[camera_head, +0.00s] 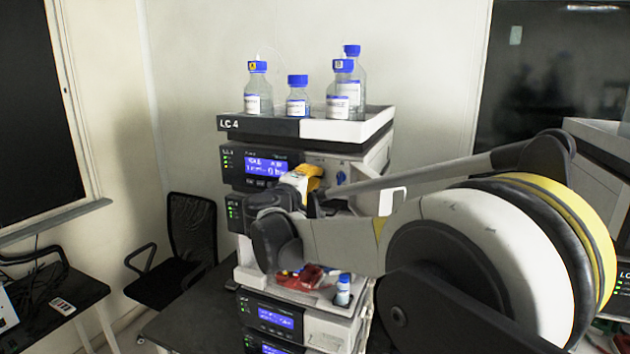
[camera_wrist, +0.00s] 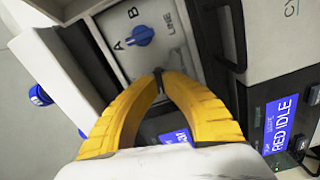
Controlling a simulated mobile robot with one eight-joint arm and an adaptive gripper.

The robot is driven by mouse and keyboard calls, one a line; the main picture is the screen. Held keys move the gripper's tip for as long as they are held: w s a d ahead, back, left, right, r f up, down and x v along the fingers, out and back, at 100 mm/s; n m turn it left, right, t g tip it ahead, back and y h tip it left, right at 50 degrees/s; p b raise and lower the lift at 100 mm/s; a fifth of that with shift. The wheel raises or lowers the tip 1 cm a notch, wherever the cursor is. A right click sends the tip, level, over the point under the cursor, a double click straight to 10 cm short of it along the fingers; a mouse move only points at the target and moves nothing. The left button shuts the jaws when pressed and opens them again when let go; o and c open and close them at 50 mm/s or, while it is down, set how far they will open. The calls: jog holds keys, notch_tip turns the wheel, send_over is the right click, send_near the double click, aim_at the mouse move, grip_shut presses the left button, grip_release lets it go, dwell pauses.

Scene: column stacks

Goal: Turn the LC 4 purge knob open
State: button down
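The LC 4 stack (camera_head: 290,127) stands in the middle of the head view. My gripper (camera_head: 310,177), with yellow fingers, is at the front of its upper module, right of the blue display. In the wrist view the fingertips (camera_wrist: 160,76) of my gripper come together. A small dark piece shows at the tips; I cannot tell whether it is gripped. A blue knob (camera_wrist: 141,36) marked A and B, with the word LINE beside it, sits on the pale panel just beyond the tips, apart from them. It also shows in the head view (camera_head: 341,178). I cannot make out a purge label.
Several blue-capped bottles (camera_head: 297,100) stand in the tray on top of the stack. A lower shelf holds red items (camera_head: 305,277) and a small bottle (camera_head: 343,290). A black chair (camera_head: 190,235) stands at left. In the wrist view a neighbouring module's display (camera_wrist: 280,122) reads RED IDLE.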

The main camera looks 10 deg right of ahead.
jog(key=shift+n, duration=0.7)
jog(key=c, duration=1.6)
grip_release()
jog(key=shift+o, duration=0.2)
jog(key=v, duration=1.2)
jog(key=shift+d, duration=0.1)
